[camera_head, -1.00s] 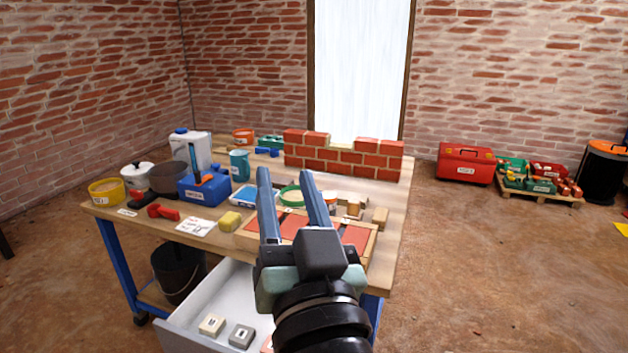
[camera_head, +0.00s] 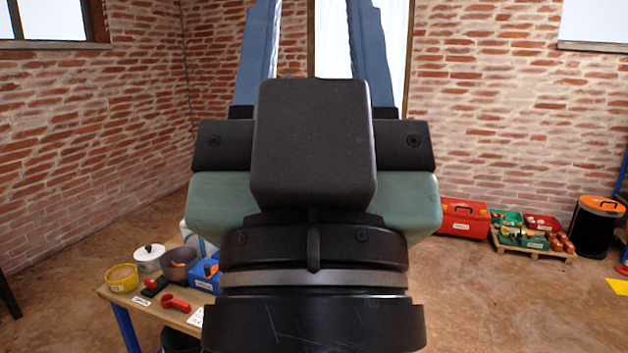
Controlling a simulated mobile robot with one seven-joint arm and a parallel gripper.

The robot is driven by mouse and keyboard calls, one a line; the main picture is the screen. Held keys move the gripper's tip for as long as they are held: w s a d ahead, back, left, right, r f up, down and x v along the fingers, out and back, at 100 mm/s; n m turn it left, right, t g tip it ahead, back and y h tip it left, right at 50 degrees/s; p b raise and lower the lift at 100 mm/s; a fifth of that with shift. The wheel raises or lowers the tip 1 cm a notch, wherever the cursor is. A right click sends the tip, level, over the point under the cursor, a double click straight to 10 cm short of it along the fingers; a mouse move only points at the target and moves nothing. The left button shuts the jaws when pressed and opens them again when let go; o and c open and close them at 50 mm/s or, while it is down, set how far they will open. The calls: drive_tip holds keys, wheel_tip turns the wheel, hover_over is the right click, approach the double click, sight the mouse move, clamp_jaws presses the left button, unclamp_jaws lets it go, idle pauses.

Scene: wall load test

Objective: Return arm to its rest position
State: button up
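My gripper (camera_head: 312,40) fills the middle of the head view, close to the camera and pointing up and away. Its two blue fingers stand wide apart with nothing between them, though their tips run to or past the top edge. My wrist and gripper body hide most of the workbench (camera_head: 105,293), including the brick wall piece and the drawer seen earlier.
On the bench's left end are a yellow tub (camera_head: 122,280), a white pot (camera_head: 149,256), a dark pan (camera_head: 178,265), a blue box (camera_head: 205,277) and a red-handled tool (camera_head: 176,303). A red toolbox (camera_head: 464,219), a loaded pallet (camera_head: 535,250) and a black bin (camera_head: 597,226) stand right. Floor between is clear.

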wheel_tip(320, 180, up, 17)
drive_tip(key=p, duration=1.5)
drive_tip(key=shift+r, duration=0.2)
drive_tip(key=shift+f, duration=0.15)
